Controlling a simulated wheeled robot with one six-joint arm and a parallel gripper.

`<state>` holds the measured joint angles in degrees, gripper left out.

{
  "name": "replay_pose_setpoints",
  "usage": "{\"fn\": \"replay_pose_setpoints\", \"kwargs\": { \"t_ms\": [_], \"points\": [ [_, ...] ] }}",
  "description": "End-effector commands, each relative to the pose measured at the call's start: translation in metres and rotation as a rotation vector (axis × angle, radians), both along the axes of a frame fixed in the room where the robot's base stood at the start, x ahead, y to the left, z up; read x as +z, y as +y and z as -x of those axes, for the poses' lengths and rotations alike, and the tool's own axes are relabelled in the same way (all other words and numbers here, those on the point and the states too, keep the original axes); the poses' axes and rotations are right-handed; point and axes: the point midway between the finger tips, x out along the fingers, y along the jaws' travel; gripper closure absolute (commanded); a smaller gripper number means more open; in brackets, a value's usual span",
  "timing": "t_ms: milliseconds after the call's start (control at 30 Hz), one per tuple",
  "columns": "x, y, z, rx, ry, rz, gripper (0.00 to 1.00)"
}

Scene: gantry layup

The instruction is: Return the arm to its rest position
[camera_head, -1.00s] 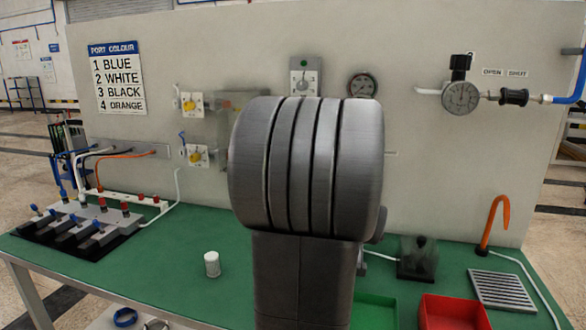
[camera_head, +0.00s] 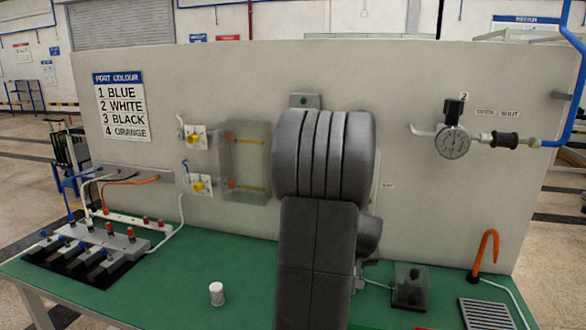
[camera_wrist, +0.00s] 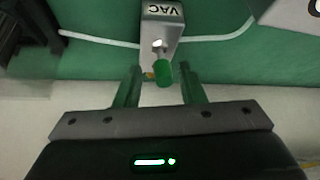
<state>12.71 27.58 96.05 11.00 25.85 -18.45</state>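My gripper (camera_wrist: 160,88) shows in the wrist view with its two fingers apart. A green knob (camera_wrist: 162,74) on a grey block marked VAC (camera_wrist: 162,25) appears between the fingertips, with a gap on each side. I cannot tell how far beyond the tips it lies. In the head view my arm stands upright in the middle, in front of the panel (camera_head: 410,80), and hides my gripper.
The green bench (camera_head: 170,285) carries a white cup (camera_head: 216,294), a port block (camera_head: 90,250) at left, a dark box (camera_head: 410,286), an orange hook (camera_head: 485,252) and a grate (camera_head: 486,314) at right. A gauge (camera_head: 452,143) and a clear cover (camera_head: 247,160) are on the panel.

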Motion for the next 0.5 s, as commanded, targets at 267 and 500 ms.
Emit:
{"fn": "replay_pose_setpoints", "kwargs": {
  "t_ms": [267,500],
  "points": [
    [0.004,-0.0011,-0.0034,-0.001,0.084,-0.025,0.64],
    [0.0011,-0.0013,-0.0046,-0.001,0.128,-0.037,0.64]
  ]
}}
